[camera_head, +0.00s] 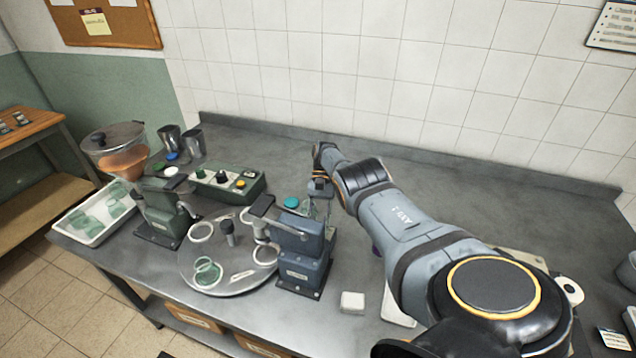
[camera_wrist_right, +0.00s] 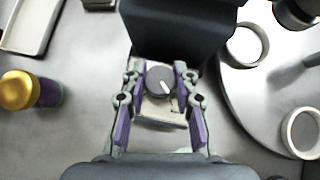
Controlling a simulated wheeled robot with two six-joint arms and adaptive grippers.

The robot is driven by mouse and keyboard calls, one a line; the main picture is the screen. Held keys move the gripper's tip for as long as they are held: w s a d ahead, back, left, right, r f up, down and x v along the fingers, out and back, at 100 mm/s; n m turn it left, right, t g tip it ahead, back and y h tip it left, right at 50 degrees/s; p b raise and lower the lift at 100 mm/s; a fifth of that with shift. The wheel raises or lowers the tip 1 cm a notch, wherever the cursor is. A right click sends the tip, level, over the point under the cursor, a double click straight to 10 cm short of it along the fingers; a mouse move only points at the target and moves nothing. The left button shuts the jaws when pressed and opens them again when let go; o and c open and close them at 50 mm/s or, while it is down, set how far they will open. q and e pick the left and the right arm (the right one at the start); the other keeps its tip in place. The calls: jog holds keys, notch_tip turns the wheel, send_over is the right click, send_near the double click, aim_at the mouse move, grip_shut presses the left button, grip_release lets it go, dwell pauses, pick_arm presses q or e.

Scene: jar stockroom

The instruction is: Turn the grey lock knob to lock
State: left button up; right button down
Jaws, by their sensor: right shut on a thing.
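The grey lock knob (camera_wrist_right: 158,79) shows in the right wrist view as a dark round knob with a white pointer line slanting to the lower right. It sits on a small pale plate (camera_wrist_right: 160,112) next to the dark blue machine (camera_wrist_right: 185,28). My right gripper (camera_wrist_right: 162,84) has its fingers on either side of the knob and is shut on it. In the head view my right gripper (camera_head: 320,188) is behind the blue machine (camera_head: 305,248), and the knob cannot be made out there. My left gripper is not in view.
A round turntable (camera_head: 205,278) with rings and a green jar stands left of the blue machine. Beyond it are a green control box (camera_head: 226,194) and a green press (camera_head: 163,208). The back right counter is clear.

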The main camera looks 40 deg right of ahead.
jog(key=shift+a+f, duration=0.1)
jog(key=c, duration=1)
grip_release()
